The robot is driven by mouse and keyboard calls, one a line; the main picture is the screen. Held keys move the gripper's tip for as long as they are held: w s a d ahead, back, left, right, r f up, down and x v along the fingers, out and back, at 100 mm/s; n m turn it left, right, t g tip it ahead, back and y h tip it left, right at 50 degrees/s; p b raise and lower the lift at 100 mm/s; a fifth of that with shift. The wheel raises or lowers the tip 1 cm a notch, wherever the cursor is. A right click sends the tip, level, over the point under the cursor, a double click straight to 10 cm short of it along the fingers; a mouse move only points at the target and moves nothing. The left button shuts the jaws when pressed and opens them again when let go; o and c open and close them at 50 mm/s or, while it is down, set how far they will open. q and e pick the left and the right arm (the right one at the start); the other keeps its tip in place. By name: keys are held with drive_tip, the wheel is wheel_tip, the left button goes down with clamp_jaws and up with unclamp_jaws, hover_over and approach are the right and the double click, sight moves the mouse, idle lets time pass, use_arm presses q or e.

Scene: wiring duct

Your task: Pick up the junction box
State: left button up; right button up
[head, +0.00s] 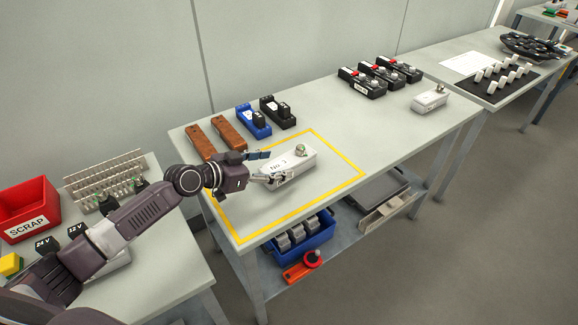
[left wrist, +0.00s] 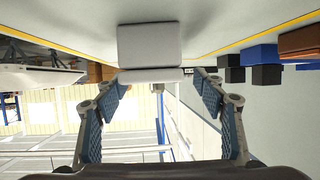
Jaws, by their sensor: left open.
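A pale grey junction box (head: 293,166) with a marked label and a greenish fitting on top sits inside the yellow outline on the table. My left gripper (head: 264,165) is open at the box's left end, its fingers spread. In the left wrist view the box (left wrist: 150,46) is straight ahead, and my left gripper (left wrist: 160,82) has one fingertip to each side of its near end. Neither finger is clearly touching it. A similar grey box (head: 430,100) lies at the table's right end. My right gripper is not in view.
Brown blocks (head: 229,132), a blue device (head: 253,121) and a black device (head: 277,111) stand behind the yellow outline (head: 338,149). Several black devices (head: 362,84) stand farther right. A red SCRAP bin (head: 27,207) is on the left table. The table's middle is clear.

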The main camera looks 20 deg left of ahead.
sight(288, 164)
use_arm(q)
drive_tip(key=shift+s+d+p+x, duration=0.15)
drive_tip(key=shift+p+x, duration=0.15)
drive_tip(key=shift+x, duration=1.05)
drive_tip(key=shift+s+d+p+x, duration=0.15)
drive_tip(key=shift+p+x, duration=0.15)
drive_tip(key=shift+x, duration=1.05)
drive_tip(key=shift+f, duration=0.2)
drive_tip(key=shift+c, duration=0.7)
drive_tip(key=c, duration=1.2)
